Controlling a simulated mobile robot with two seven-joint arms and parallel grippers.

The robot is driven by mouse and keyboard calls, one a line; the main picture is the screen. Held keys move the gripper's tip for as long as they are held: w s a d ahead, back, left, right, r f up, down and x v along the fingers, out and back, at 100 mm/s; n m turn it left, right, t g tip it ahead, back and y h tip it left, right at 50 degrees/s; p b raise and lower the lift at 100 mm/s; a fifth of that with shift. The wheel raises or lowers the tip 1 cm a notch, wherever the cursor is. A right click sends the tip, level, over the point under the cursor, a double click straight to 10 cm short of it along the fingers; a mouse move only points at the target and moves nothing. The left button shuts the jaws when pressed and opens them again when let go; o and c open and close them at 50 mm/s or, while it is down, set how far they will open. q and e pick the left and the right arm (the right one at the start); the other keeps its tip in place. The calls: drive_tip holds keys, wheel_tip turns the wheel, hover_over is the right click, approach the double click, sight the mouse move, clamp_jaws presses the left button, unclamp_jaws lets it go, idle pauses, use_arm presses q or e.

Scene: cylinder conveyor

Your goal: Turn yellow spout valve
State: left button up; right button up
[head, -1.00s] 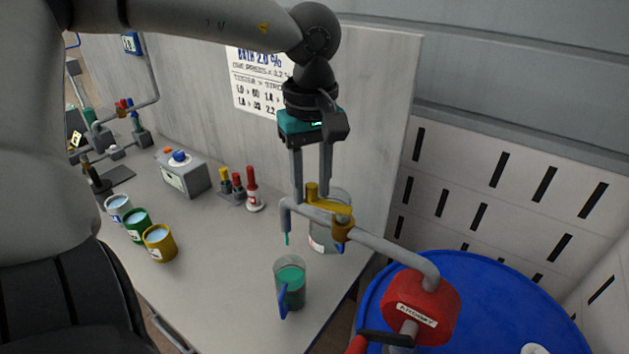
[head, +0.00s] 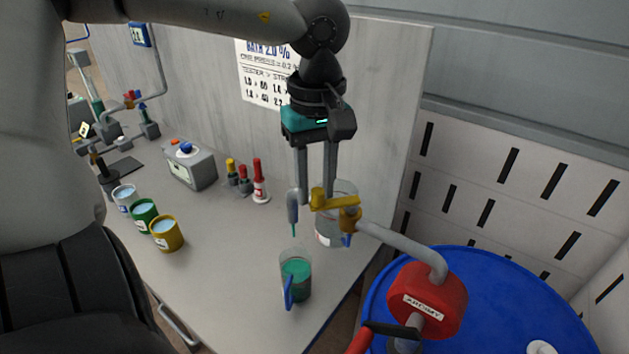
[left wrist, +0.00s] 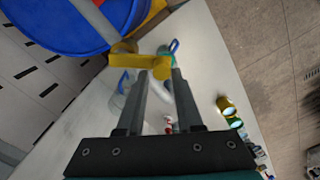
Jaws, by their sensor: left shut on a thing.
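The yellow spout valve (head: 348,215) sits on a grey pipe above the bench, with its yellow handle (head: 338,201) pointing left. It also shows in the left wrist view (left wrist: 125,60). My left gripper (head: 314,196) points down from above and is shut on the handle's left end. The spout nozzle (head: 293,206) hangs left of the valve with green liquid at its tip. Below it stands a clear beaker (head: 283,262) with green liquid and a blue handle. The fingers and handle partly hide the pipe. My right gripper is not in view.
A red pump (head: 428,300) tops the blue drum (head: 500,290) at the right. A clear jug (head: 343,187) stands close behind the valve. Paint cans (head: 167,236), small bottles (head: 259,185) and a grey box (head: 192,170) stand left. The bench middle is clear.

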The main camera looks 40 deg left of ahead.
use_arm(q)
drive_tip(key=shift+w+d, duration=0.1)
drive_tip(key=shift+d, duration=0.1)
drive_tip(key=shift+s+d+b, duration=0.2)
drive_tip(key=shift+d+b, duration=0.1)
drive_tip(key=shift+b, duration=0.1)
drive_tip(key=shift+d, duration=0.2)
clamp_jaws()
drive_tip(key=shift+d+r, duration=0.1)
drive_tip(key=shift+d, duration=0.1)
drive_tip(key=shift+a, duration=0.1)
drive_tip(key=shift+c, duration=1)
unclamp_jaws()
drive_tip(key=shift+d+b, duration=0.35)
drive_tip(key=shift+d, duration=0.1)
drive_tip(key=o, duration=1.2)
drive_tip(key=shift+s+a, duration=0.15)
drive_tip(key=shift+a, duration=0.05)
